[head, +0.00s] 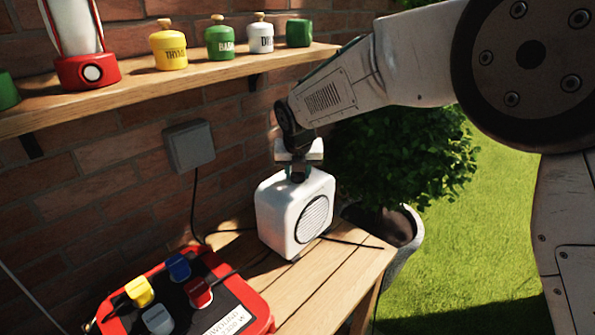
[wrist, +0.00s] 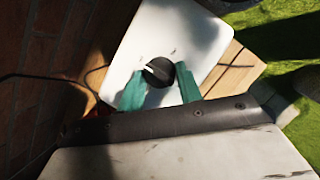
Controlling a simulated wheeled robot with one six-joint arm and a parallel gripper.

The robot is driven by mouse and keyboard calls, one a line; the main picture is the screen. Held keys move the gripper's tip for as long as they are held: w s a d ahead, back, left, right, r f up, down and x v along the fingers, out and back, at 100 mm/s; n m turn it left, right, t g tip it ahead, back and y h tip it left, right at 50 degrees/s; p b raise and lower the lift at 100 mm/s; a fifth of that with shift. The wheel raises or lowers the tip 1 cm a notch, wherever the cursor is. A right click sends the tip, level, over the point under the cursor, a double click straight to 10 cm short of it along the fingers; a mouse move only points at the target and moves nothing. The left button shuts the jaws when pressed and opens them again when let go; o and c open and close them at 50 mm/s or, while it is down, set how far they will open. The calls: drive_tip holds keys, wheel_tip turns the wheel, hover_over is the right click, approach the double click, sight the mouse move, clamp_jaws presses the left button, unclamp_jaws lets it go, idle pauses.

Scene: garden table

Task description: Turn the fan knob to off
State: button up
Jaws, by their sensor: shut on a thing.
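The white fan (head: 283,208) stands upright on the wooden table, its round grille facing right and toward me in the head view. Its top face (wrist: 157,40) fills the middle of the wrist view. The black fan knob (wrist: 160,72) sits on that top, with a white pointer mark toward the left. My gripper (wrist: 161,84) reaches down from above, its two green fingers on either side of the knob, shut on it. In the head view my gripper (head: 297,172) is small at the fan's top and the knob is mostly hidden.
A shelf (head: 205,80) above holds a red lantern (head: 88,70) and several lidded jars. A grey wall box (head: 188,146) has a cable running down. A leafy plant (head: 405,160) stands behind right.

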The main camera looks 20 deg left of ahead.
drive_tip(key=shift+s+f, duration=0.15)
drive_tip(key=shift+f, duration=0.1)
drive_tip(key=o, duration=1)
drive_tip(key=shift+r, duration=0.1)
drive_tip(key=shift+r, duration=0.2)
drive_tip(key=v, duration=0.7)
drive_tip(key=shift+r, duration=0.15)
